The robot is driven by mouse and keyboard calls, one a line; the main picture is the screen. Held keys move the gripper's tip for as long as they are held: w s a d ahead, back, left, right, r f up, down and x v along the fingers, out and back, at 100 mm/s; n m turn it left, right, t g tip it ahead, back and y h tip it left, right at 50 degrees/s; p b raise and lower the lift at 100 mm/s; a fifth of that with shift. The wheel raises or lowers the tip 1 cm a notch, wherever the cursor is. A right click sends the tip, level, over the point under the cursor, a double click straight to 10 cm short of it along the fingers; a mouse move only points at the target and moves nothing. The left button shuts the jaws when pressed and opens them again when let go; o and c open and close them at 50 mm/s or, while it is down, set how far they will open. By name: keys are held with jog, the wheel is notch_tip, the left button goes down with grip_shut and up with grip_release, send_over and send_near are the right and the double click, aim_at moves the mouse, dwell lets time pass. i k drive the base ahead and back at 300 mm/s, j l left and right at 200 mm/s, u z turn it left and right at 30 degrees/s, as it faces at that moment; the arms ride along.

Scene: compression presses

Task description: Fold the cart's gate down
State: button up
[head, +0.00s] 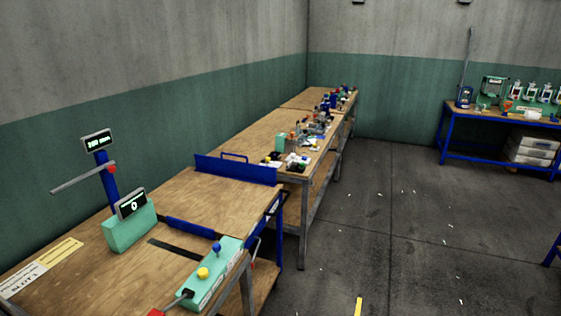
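The cart (222,205) has a wooden top and blue legs. It stands between the near bench and the far benches, in the middle of the head view. Its gate (236,174) is a blue panel with a loop handle on its top edge. The gate stands upright along the far edge of the cart top. A blue bar (190,228) lies low along the cart's near edge. The cart top looks empty. My gripper is not in view.
The near bench (95,268) carries a green display unit (130,228), a blue measuring post (108,190) and a green control box (213,275). Cluttered benches (268,126) run beyond the gate. A blue-legged table (500,118) stands far right. The floor (390,235) to the right is open.

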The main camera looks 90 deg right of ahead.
aim_at(268, 174)
jog(key=z, duration=2.6)
jog(key=i+l+u, duration=0.1)
jog(key=l, duration=0.3)
jog(key=i+l+u, duration=0.1)
jog(key=l, duration=0.35)
jog(key=i+l+u, duration=0.1)
jog(key=l, duration=0.35)
jog(key=i+l+u, duration=0.1)
jog(key=l, duration=0.35)
jog(key=i+l+u, duration=0.1)
jog(key=i+l, duration=0.35)
jog(key=l, duration=0.2)
jog(key=i+l+u, duration=0.25)
jog(key=i+l, duration=0.2)
jog(key=l, duration=0.3)
jog(key=i+l, duration=0.2)
jog(key=l, duration=0.15)
jog(key=i+l+u, duration=0.2)
jog(key=i, duration=0.3)
jog(key=i+l+u, duration=0.2)
jog(key=i, duration=0.25)
